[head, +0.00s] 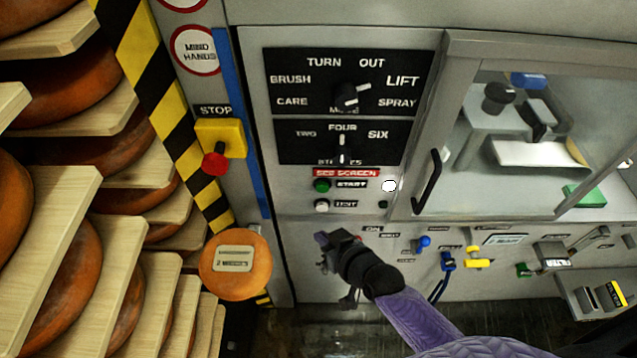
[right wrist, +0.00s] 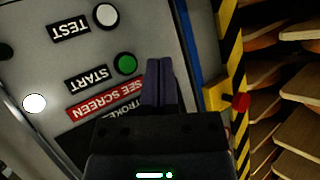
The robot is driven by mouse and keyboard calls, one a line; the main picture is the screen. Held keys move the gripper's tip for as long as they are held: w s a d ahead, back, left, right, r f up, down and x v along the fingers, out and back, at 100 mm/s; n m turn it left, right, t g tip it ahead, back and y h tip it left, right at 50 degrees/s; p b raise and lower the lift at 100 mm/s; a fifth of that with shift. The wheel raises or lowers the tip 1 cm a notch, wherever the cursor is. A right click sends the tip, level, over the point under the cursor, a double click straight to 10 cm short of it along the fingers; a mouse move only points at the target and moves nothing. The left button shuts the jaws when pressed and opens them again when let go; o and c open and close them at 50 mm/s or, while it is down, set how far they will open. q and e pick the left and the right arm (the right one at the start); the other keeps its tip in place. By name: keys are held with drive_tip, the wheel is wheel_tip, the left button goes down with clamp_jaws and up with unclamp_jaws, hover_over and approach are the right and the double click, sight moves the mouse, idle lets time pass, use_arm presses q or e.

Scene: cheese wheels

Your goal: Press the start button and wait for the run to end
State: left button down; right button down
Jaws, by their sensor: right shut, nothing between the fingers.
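The green start button (head: 322,186) sits left of its START label on the grey control panel (head: 290,235). It also shows in the right wrist view (right wrist: 125,64), just left of my fingertips. My right gripper (head: 321,238) is shut and empty, and in the head view its tips appear below the buttons. In the right wrist view its fingers (right wrist: 159,65) lie together, apart from the green button in the picture. A white round lamp (head: 389,186) looks bright. My left gripper is not in view.
A white test button (head: 321,206) is just below the start button. A red stop knob (head: 214,164) on a yellow box stands out at left. Shelves of cheese wheels (head: 75,285) fill the left side. A black door handle (head: 428,181) is right of the panel.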

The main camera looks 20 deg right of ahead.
sight(322, 188)
drive_tip(key=w+d+b, duration=0.2)
drive_tip(key=w+b, duration=0.3)
drive_tip(key=w, duration=0.3)
drive_tip(key=shift+w+d, duration=0.25)
drive_tip(key=shift+d, duration=0.05)
drive_tip(key=shift+w, duration=0.1)
idle(1.9)
drive_tip(key=shift+w+d+b, duration=0.1)
drive_tip(key=shift+w+b, duration=0.2)
